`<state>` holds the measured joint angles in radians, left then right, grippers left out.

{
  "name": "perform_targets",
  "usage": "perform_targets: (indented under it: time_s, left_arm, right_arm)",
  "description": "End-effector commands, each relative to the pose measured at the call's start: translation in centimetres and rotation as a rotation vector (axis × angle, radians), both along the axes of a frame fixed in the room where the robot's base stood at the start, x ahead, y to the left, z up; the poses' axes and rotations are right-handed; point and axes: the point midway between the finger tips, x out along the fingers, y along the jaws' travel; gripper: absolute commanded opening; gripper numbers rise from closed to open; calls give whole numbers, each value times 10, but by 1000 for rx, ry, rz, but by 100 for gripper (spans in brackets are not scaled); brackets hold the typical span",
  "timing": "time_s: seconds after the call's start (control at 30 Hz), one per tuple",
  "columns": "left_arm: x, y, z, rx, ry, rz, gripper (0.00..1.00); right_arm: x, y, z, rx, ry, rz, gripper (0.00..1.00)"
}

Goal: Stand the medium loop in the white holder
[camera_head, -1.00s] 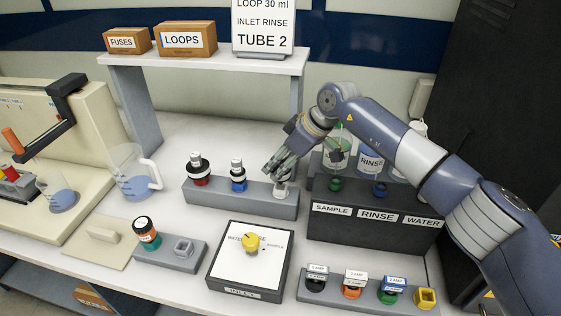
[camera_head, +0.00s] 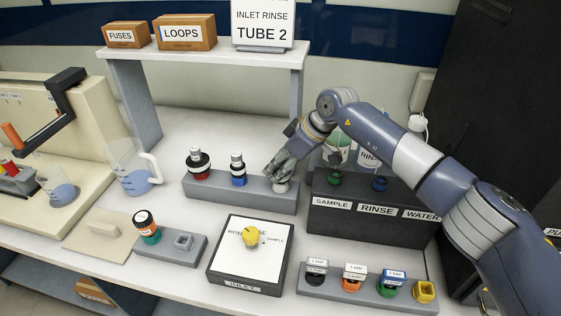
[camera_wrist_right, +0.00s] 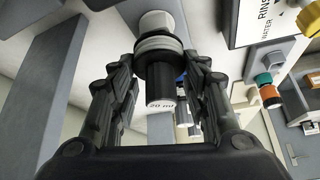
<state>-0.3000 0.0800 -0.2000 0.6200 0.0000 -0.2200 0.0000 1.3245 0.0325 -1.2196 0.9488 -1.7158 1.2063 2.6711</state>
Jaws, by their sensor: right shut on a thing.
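My right gripper (camera_wrist_right: 160,85) is shut on the medium loop (camera_wrist_right: 160,78), which has a black handle with "20 ml" on its end and a grey coil. A white part (camera_wrist_right: 156,21) lies past the coil in the wrist view. In the head view the gripper (camera_head: 281,172) is at the right end of the grey rack, right above the white holder (camera_head: 280,187). Its fingers hide most of the loop there. I cannot tell whether the loop is fully seated. My left gripper is not in view.
The same rack (camera_head: 225,192) carries a loop in a red holder (camera_head: 198,166) and one in a blue holder (camera_head: 238,170). The dark bottle stand (camera_head: 370,222) is close on the right. The inlet box (camera_head: 248,255) is in front, and a beaker (camera_head: 134,172) stands left.

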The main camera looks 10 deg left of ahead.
Motion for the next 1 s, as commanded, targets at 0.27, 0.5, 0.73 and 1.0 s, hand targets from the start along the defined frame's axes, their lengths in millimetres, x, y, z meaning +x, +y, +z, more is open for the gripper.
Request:
perform_targets:
  time_s: [0.27, 0.5, 0.73, 1.0]
  left_arm:
    - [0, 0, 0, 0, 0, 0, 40]
    - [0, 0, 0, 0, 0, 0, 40]
    - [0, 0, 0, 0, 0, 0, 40]
    - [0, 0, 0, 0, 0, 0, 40]
  right_arm:
    - [0, 0, -6, 1, -1, 1, 47]
    - [0, 0, -6, 1, -1, 1, 66]
    - [0, -1, -3, 1, 0, 0, 66]
    - [-4, -22, 32, 1, -4, -1, 66]
